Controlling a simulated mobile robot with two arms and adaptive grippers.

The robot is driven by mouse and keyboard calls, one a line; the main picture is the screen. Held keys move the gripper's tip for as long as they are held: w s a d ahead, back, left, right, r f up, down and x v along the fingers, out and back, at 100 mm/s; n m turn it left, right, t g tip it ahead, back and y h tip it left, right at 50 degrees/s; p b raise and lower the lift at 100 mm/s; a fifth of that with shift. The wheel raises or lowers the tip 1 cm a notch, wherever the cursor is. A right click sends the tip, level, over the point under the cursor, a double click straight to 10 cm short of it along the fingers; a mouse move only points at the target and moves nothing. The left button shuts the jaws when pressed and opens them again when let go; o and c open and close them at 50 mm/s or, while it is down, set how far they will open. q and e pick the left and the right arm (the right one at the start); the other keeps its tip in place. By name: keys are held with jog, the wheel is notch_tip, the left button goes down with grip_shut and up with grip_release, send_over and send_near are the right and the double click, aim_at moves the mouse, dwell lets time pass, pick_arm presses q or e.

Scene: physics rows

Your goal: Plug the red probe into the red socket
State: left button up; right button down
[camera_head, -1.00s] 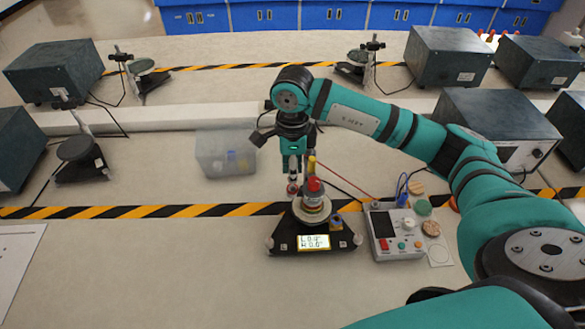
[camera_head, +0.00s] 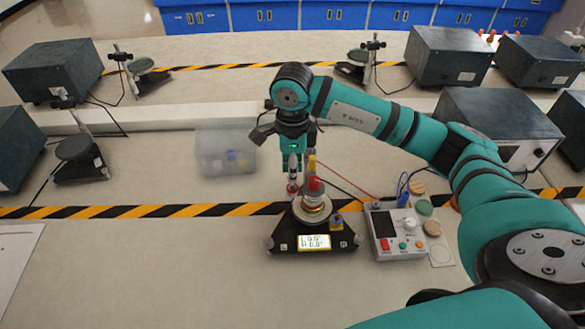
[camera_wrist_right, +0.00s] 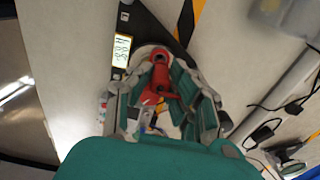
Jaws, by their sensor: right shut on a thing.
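My right gripper (camera_head: 302,172) points down over a round stage on a black three-cornered base (camera_head: 285,240). In the right wrist view my right gripper (camera_wrist_right: 163,98) has its fingers on both sides of a red probe (camera_wrist_right: 160,78) and is shut on it. A red-topped part (camera_head: 314,184) stands upright by the fingertips in the head view. I cannot tell whether it is the probe or the socket, and no red socket shows clearly. The probe's lower end is hidden. My left gripper is not in view.
A grey meter box (camera_head: 397,236) with leads and buttons stands right of the base. A clear bin (camera_head: 212,152) lies behind left. A striped tape line (camera_head: 120,211) crosses the table. Dark instrument boxes (camera_head: 485,125) stand at right.

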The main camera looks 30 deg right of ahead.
jog(key=shift+f+b, duration=1.65)
dwell(2.1)
jog(key=c, duration=0.9)
grip_release()
jog(key=shift+r+p, duration=2)
jog(key=shift+r, duration=1.8)
jog(key=shift+f, duration=0.1)
